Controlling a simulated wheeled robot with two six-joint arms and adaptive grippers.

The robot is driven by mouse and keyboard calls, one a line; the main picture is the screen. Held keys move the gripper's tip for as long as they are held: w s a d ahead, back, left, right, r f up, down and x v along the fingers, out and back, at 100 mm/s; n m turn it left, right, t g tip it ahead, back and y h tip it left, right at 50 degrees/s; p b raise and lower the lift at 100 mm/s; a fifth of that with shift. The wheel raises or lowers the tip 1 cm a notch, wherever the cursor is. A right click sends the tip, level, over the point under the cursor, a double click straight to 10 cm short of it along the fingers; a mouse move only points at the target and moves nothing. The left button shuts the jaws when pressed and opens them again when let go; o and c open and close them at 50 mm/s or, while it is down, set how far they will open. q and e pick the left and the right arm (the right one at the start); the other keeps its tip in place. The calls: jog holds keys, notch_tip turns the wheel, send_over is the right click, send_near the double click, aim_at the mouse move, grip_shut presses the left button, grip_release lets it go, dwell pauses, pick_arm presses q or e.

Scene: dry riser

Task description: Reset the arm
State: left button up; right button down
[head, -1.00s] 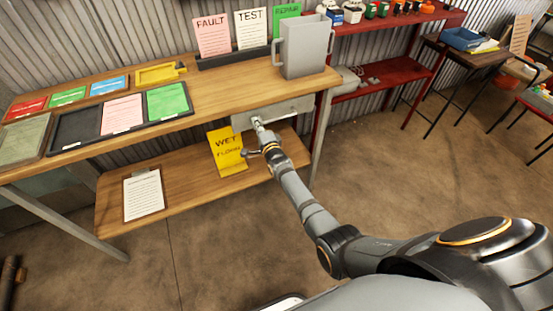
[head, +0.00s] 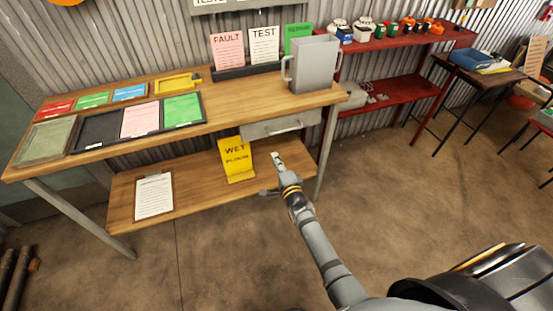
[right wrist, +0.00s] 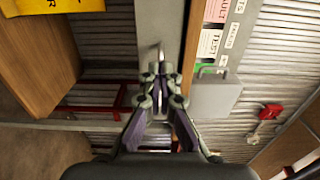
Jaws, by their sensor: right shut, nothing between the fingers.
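My right gripper (head: 277,160) is shut and empty, in the air in front of the workbench, below and a little left of the grey drawer's handle. In the right wrist view its fingers (right wrist: 160,72) meet at the tips. The grey drawer (head: 262,130) hangs under the right part of the bench top, with a bar handle on its front; the gripper is apart from it. My right arm reaches up from the lower right. My left gripper is not in view.
The wooden workbench (head: 232,97) holds trays, coloured cards and a grey two-handled container (head: 315,65). Its lower shelf (head: 195,185) bears a yellow wet-floor sign (head: 236,160) and a clipboard (head: 153,196). A red shelf (head: 385,97) stands right. The floor in front is open.

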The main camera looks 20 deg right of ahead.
jog(key=s+d+f+n+g+p, duration=0.15)
jog(key=s+f+n+g, duration=0.25)
jog(key=s+f, duration=0.65)
jog(key=s+d+f+n+g+p, duration=0.15)
jog(key=s+f+n+g, duration=0.35)
jog(key=f, duration=1)
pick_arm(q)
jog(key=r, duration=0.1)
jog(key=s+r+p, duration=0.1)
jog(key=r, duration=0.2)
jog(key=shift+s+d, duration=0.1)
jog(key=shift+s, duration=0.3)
pick_arm(e)
jog(key=s+d+f+n+g, duration=0.2)
jog(key=s+f+n, duration=0.1)
jog(key=s, duration=0.8)
jog(key=s+d+f+n+g+h, duration=0.1)
jog(key=s+f, duration=0.4)
jog(key=s, duration=0.7)
jog(key=s+d+f+n+g, duration=0.3)
jog(key=s+f+n+g, duration=0.1)
jog(key=s, duration=0.8)
jog(key=shift+s+d+f+n+g, duration=0.25)
jog(key=shift+f+n+g, duration=0.15)
jog(key=shift+f+n, duration=0.1)
